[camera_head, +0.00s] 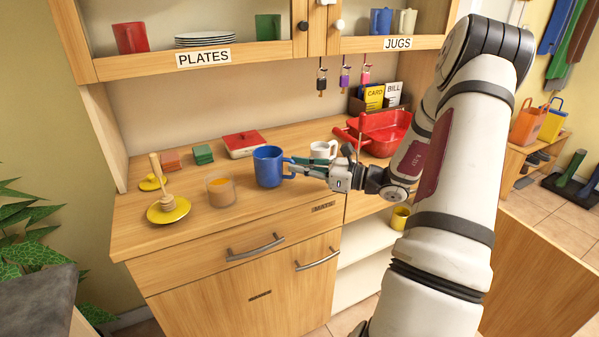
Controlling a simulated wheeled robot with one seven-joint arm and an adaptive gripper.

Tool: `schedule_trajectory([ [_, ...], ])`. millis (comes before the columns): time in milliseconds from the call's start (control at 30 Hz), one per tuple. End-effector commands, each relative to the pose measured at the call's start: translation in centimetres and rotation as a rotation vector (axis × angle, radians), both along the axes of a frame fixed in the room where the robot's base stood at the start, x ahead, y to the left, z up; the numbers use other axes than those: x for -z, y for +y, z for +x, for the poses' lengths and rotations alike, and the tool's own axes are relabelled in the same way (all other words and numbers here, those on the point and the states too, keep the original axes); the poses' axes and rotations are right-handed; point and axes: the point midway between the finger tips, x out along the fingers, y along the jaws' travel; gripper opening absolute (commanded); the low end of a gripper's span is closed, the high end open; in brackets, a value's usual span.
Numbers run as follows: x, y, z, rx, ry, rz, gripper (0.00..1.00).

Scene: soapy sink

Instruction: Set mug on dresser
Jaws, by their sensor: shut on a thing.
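A blue mug (267,168) stands upright on or just above the wooden dresser top (240,222), with its handle pointing right. I cannot tell whether its base touches the wood. My gripper (299,170) reaches in from the right and is shut on the mug's handle. A white mug (322,150) stands behind my gripper, partly hidden by it.
A glass with orange contents (220,190) and a yellow dish (168,210) with a wooden dipper stand left of the blue mug. A red box (244,145) lies behind it. A red basin (386,130) is at the right. The front strip of the top is clear.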

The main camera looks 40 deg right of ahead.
Motion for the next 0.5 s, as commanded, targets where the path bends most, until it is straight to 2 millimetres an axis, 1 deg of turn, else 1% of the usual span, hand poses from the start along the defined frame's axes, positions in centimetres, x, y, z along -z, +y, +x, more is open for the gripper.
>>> schedule_trajectory([
  [33, 0.69, 0.03, 0.06, -0.001, -0.002, 0.002, 0.00],
  [100, 1.06, 0.04, 0.05, -0.002, -0.004, 0.000, 0.00],
  [333, 1.03, 0.06, 0.01, -0.002, -0.004, -0.001, 0.00],
  [467, 1.38, 0.06, 0.03, -0.002, -0.004, 0.000, 0.00],
  [500, 1.37, 0.05, 0.00, -0.002, -0.002, -0.001, 0.18],
])
